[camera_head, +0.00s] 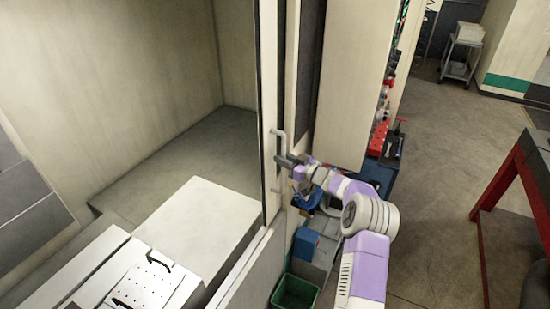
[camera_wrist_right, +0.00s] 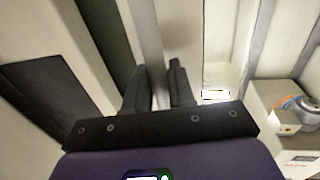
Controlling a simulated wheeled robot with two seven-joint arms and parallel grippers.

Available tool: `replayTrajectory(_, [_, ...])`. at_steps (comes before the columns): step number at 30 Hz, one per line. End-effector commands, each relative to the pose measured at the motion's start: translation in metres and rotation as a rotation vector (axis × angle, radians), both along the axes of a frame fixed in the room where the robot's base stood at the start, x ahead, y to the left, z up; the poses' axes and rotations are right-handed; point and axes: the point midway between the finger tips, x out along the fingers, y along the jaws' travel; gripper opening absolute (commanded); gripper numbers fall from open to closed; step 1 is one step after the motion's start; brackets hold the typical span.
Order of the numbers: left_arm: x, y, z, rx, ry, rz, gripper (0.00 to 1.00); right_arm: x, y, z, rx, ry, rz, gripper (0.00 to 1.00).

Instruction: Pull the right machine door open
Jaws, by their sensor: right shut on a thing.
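The right machine door (camera_head: 294,95) is a pale upright panel with a dark window strip, seen at a steep angle in the head view. Its light bar handle (camera_head: 278,140) stands on the door's left part. My right gripper (camera_head: 284,160) reaches in from the right and is shut on the handle. In the right wrist view the two dark fingers (camera_wrist_right: 160,88) stand on either side of a pale upright bar, the handle (camera_wrist_right: 147,35). My left gripper is in neither view.
Left of the door, the machine interior (camera_head: 150,165) is open to view, with a white block (camera_head: 200,225) inside. Below my right arm are a green bin (camera_head: 296,293) and blue boxes. A red-legged table (camera_head: 490,190) stands at right. Floor between is clear.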

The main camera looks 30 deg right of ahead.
Motion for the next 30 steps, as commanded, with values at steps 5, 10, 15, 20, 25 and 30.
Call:
replayTrajectory(5, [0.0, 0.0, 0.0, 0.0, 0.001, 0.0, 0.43, 0.0, 0.0, 0.0, 0.0, 0.0, 0.005, 0.0])
replayTrajectory(10, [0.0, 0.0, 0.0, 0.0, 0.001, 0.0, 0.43, 0.0, 0.0, 0.0, 0.0, 0.0, 0.004, 0.0])
replayTrajectory(15, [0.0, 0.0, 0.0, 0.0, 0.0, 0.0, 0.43, 0.0, 0.0, 0.0, 0.0, 0.0, 0.004, 0.41])
replayTrajectory(20, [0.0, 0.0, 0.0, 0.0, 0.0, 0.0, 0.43, 0.0, 0.0, 0.0, 0.0, 0.001, 0.003, 0.41])
replayTrajectory(25, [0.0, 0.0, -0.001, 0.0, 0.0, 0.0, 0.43, -0.004, -0.002, -0.001, 0.0, 0.001, 0.002, 0.41])
replayTrajectory(30, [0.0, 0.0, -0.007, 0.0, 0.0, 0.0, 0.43, -0.028, -0.01, -0.001, 0.0, 0.001, 0.0, 0.41])
